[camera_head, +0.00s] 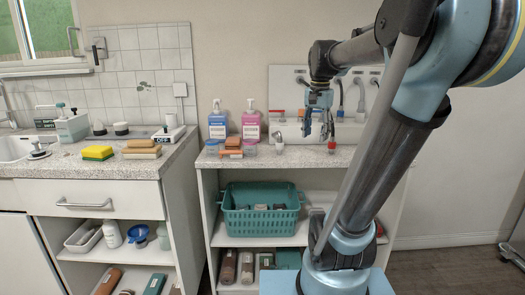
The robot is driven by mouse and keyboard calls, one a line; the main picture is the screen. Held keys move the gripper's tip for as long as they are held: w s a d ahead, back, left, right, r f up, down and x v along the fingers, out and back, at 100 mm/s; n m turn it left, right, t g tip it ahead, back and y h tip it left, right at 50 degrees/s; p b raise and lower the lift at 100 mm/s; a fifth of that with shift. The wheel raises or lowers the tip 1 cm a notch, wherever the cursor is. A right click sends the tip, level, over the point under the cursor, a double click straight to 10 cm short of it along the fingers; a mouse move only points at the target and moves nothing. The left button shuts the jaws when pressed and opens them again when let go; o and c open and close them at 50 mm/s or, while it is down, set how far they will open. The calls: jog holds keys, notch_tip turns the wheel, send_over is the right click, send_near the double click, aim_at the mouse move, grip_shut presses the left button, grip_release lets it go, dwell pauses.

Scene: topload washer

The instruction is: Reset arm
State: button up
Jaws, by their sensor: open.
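My gripper (318,128) hangs from the end of my arm, over the right-hand counter. Its fingers point down and are apart, with nothing between them. My arm (385,165) rises from its light blue base at the lower middle right, goes up to the upper right and bends back left and down to the gripper. The wrist is in front of the wall panel with taps. The exact gap between the fingertips and the counter is hard to tell.
A blue bottle (218,122) and a pink bottle (251,122) stand left of the gripper on the right-hand counter (310,157). A teal basket (262,222) sits on the shelf below. Yellow sponges (98,153) lie on the left counter. Floor at the far right is mostly clear.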

jog(key=s+f+n, duration=0.4)
jog(key=s+f, duration=0.5)
jog(key=f, duration=0.2)
jog(key=s+f+n+t, duration=0.1)
jog(key=s+f+n, duration=0.3)
jog(key=s+f, duration=0.4)
notch_tip(320, 180, down, 4)
jog(key=shift+s+d+r, duration=0.1)
jog(key=shift+s+d, duration=0.05)
jog(key=shift+s, duration=0.2)
jog(key=shift+w+f, duration=0.2)
jog(key=shift+w, duration=0.2)
